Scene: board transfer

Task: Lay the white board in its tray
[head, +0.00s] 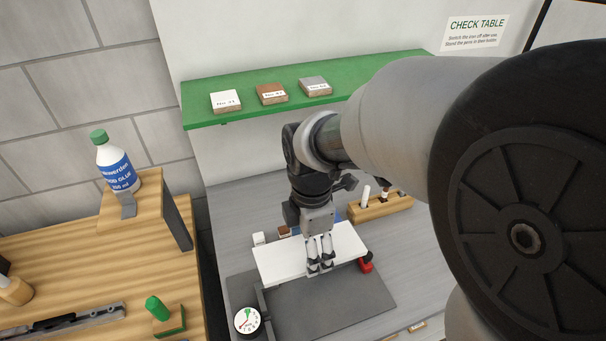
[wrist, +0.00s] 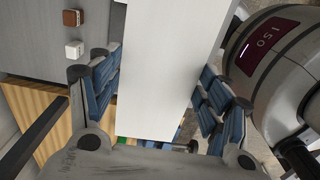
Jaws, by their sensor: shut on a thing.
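The white board (head: 342,243) is a flat, pale panel in the middle of the head view. My gripper (head: 320,264) is shut on it near its front edge. In the wrist view the board (wrist: 168,70) runs between the blue finger pads of my gripper (wrist: 160,95). A dark grey tray-like surface (head: 330,302) lies on the table in front of and partly below the board. Whether the board touches it or hangs above it I cannot tell. The board and gripper hide its back part.
A round dial (head: 247,320) stands at the dark surface's left edge, a red object (head: 366,265) at its back right. Behind the board are small white (head: 258,238) and brown (head: 283,231) blocks and a wooden holder (head: 385,208). A green shelf (head: 240,79) hangs above.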

